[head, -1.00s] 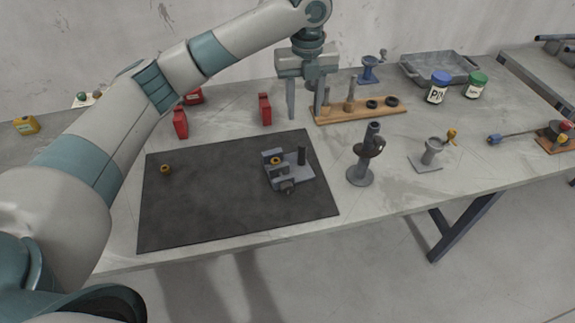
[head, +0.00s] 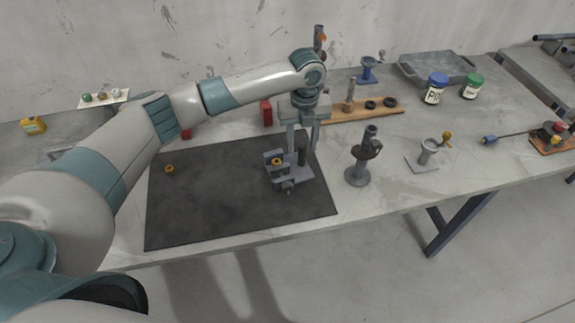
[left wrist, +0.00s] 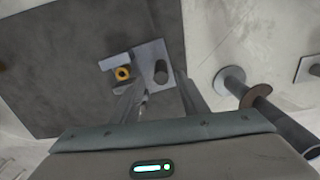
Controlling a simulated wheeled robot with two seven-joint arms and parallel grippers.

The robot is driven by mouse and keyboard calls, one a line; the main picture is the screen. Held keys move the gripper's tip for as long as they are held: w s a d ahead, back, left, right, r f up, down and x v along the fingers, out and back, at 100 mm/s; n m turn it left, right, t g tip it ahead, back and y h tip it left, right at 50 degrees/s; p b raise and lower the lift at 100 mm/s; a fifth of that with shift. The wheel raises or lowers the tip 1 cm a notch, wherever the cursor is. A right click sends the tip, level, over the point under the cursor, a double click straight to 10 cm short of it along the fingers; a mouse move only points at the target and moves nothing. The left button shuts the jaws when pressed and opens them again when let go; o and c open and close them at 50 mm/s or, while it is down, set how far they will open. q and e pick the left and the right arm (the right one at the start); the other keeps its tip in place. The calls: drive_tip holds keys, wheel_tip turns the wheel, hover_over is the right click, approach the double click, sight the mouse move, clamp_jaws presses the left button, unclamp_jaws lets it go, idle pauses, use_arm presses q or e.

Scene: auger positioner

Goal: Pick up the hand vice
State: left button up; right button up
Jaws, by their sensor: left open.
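The grey vice-like piece, which I take to be the hand vice (head: 288,179), stands on the dark mat (head: 215,210), near its right side. It has a flat grey plate, a dark upright post and a yellow ring; it also shows in the left wrist view (left wrist: 150,58). My left gripper (head: 303,150) is open and points down just above and behind it, around the dark post's place in the picture. My right gripper is not in view.
A dark stand with a round base (head: 357,176) is close to the right of the mat. A grey funnel-like piece (head: 428,152) stands farther right. A wooden rack (head: 360,109) and a red box (head: 267,112) are behind.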

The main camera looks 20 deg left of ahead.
sight(302, 153)
use_arm(q)
drive_tip(key=shift+f+p, duration=0.55)
drive_tip(key=shift+p, duration=0.1)
drive_tip(key=f+p, duration=0.1)
drive_tip(key=f, duration=0.2)
drive_tip(key=shift+w+p, duration=0.2)
drive_tip(key=shift+p, duration=0.1)
drive_tip(key=shift+f, duration=0.55)
clamp_jaws()
drive_tip(key=shift+w+r, duration=0.1)
drive_tip(key=shift+r, duration=0.05)
idle(0.6)
